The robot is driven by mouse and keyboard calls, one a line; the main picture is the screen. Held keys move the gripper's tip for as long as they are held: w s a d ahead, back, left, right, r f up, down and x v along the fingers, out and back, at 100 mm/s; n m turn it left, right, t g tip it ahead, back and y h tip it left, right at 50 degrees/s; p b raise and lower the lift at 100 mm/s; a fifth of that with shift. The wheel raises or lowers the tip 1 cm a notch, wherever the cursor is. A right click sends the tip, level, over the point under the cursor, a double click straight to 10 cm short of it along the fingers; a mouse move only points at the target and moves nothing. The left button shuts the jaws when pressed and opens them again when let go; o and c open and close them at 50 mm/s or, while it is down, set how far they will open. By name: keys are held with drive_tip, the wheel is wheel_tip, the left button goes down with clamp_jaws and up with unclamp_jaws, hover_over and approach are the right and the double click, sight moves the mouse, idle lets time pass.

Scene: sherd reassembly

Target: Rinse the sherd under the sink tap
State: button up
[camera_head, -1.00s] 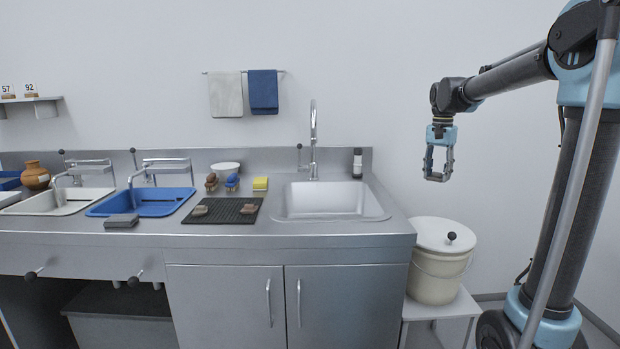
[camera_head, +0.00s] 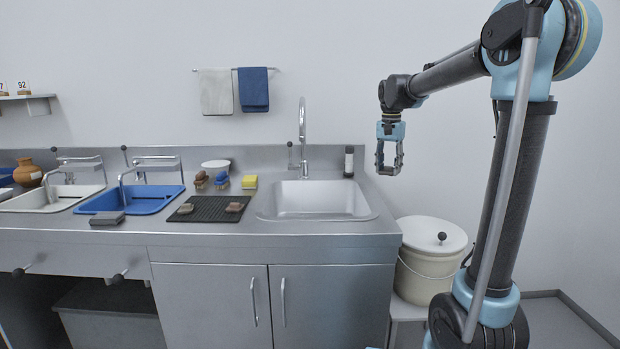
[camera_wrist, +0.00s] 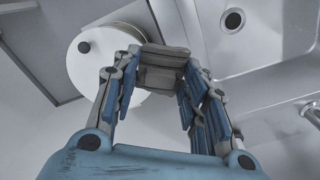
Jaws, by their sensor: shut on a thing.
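My gripper (camera_head: 389,168) hangs fingers down to the right of the sink, above the level of the counter. It is shut on a grey-brown sherd (camera_wrist: 160,70), which shows between the fingertips in the wrist view; in the head view it is small and partly hidden by the fingers. The steel sink (camera_head: 315,203) is at the right end of the counter, and its basin and drain (camera_wrist: 233,20) show at upper right in the wrist view. The tall curved tap (camera_head: 302,130) stands behind the basin. Whether water runs cannot be made out.
A lidded cream bucket (camera_head: 430,270) stands right of the counter, below my gripper.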

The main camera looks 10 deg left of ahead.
drive_tip(key=s+a+n+t+y, duration=0.15)
drive_tip(key=s+a, duration=0.25)
drive_tip(key=a, duration=0.4)
drive_tip(key=s+a+f+n+t, duration=0.1)
drive_tip(key=s+a+n+t, duration=0.15)
drive_tip(key=s+a, duration=0.45)
drive_tip(key=s+a+n+t+y, duration=0.1)
drive_tip(key=s+a+n, duration=0.15)
drive_tip(key=a, duration=0.75)
drive_tip(key=w+a+f, duration=0.1)
drive_tip(key=w+a, duration=0.1)
drive_tip(key=w, duration=0.4)
drive_tip(key=w+a+f, duration=0.2)
drive_tip(key=w+a, duration=0.1)
drive_tip(key=w, duration=0.4)
drive_tip(key=shift+w, duration=0.25)
drive_tip(key=shift+a+f+n, duration=0.1)
drive_tip(key=shift+a+n, duration=0.05)
drive_tip(key=shift+n, duration=0.1)
drive_tip(key=shift+w, duration=0.1)
drive_tip(key=shift+w+d, duration=0.15)
drive_tip(key=shift+d, duration=0.4)
drive_tip(key=shift+a, duration=0.1)
drive_tip(key=shift+s+a, duration=0.2)
drive_tip(key=shift+a, duration=0.25)
